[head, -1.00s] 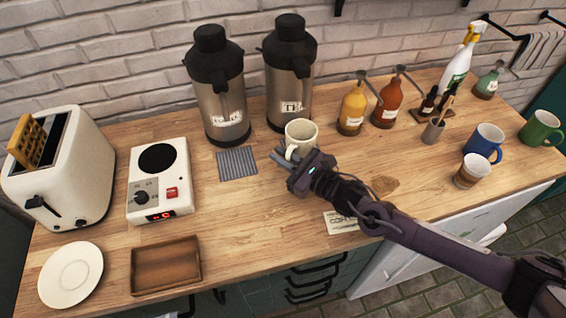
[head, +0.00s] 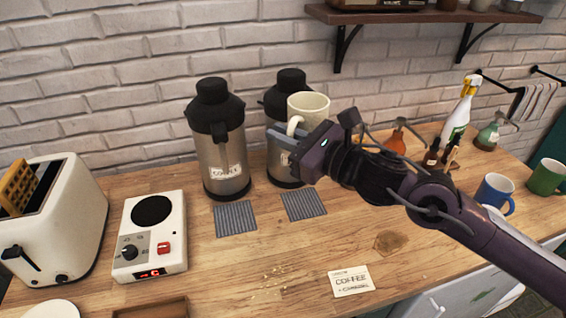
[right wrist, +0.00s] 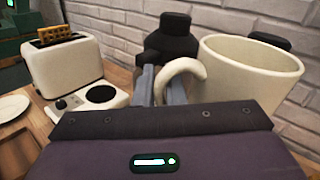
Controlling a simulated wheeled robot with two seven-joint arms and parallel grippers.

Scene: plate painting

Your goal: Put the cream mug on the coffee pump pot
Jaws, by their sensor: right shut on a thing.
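The cream mug (head: 309,107) is upright and held by its handle in my right gripper (head: 276,134), raised high above the counter. My left gripper is out of view.
Grey striped mats (head: 235,218) lie before both pots. A hot plate (head: 150,235) and toaster (head: 55,215) stand left. Sauce bottles, a spray bottle (head: 460,108), a blue mug (head: 494,194) and a green mug (head: 545,177) are right. A card (head: 351,281) lies in front.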

